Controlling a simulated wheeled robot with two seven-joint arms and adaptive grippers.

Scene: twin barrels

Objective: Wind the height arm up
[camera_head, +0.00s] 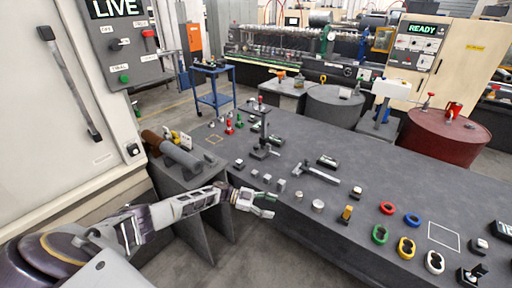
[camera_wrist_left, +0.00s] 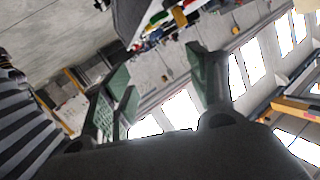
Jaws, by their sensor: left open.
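A dark height stand (camera_head: 264,130) with an upright column on a flat base stands on the grey bench, left of its middle. A short arm seems to stick out from its column; details are too small to tell. My left gripper (camera_head: 270,205) is at the bench's near edge, in front of and below the stand, apart from it. Its green-padded fingers are open and empty, also in the left wrist view (camera_wrist_left: 165,85). That view looks past the fingers at bright windows, and I cannot make out the stand there. My right gripper is out of view.
The grey bench (camera_head: 340,220) holds small metal blocks (camera_head: 281,185), a T-shaped tool (camera_head: 318,174), and coloured rings (camera_head: 388,208) at right. A grey cylinder (camera_head: 172,150) lies at left beside a tall cabinet (camera_head: 60,120). Drums, including a red one (camera_head: 445,135), stand behind.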

